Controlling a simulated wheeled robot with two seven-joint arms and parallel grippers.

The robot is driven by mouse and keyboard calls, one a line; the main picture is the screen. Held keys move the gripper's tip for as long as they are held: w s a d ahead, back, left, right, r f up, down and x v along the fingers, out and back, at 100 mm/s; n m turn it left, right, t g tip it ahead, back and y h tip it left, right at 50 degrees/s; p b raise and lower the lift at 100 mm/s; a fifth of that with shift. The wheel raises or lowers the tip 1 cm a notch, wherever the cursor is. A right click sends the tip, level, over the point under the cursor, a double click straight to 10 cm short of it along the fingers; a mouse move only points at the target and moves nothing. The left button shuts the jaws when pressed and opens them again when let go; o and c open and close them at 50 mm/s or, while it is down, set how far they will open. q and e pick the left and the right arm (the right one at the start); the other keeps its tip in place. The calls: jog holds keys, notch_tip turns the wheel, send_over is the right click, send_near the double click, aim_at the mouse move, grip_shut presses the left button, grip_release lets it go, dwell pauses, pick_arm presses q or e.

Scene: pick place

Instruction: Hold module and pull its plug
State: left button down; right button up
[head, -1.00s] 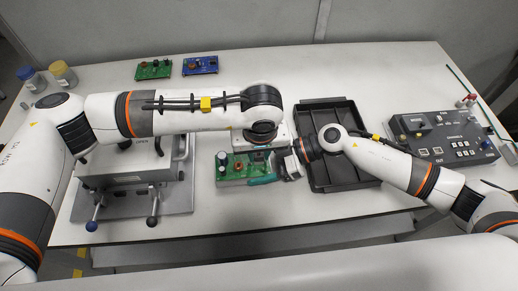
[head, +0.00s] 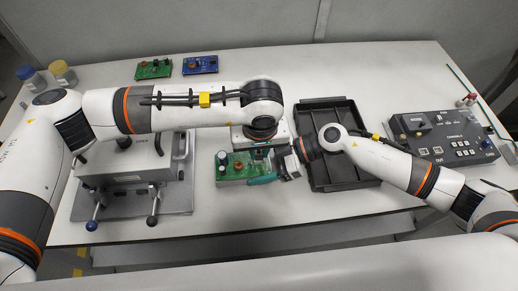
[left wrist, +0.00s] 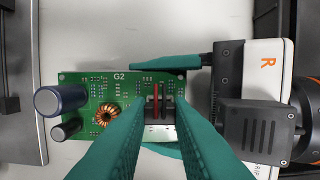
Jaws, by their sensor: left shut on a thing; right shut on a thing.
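The module is a green circuit board (head: 232,170) marked G2, lying on the table in front of my arms. In the left wrist view the board (left wrist: 90,88) carries dark cylinders and a copper coil. The plug (left wrist: 157,92), a small block with red on it, sits at the board's right part between the teal fingers of my left gripper (left wrist: 159,112), which is shut on it. My right gripper (head: 274,175) comes from the right and is shut on the board; one teal finger lies along its far edge.
A black tray (head: 346,184) lies right of the module, under my right arm. A grey fixture with levers (head: 178,203) stands at left. A control box (head: 440,138) stands at far right. Two small boards, green (head: 154,68) and blue (head: 200,64), lie at the back.

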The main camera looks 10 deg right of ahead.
aim_at(259, 154)
pick_arm(q)
jog(key=shift+r, duration=0.65)
jog(key=shift+r, duration=2.05)
pick_arm(e)
jog(key=o, duration=1.4)
jog(key=shift+o, duration=0.2)
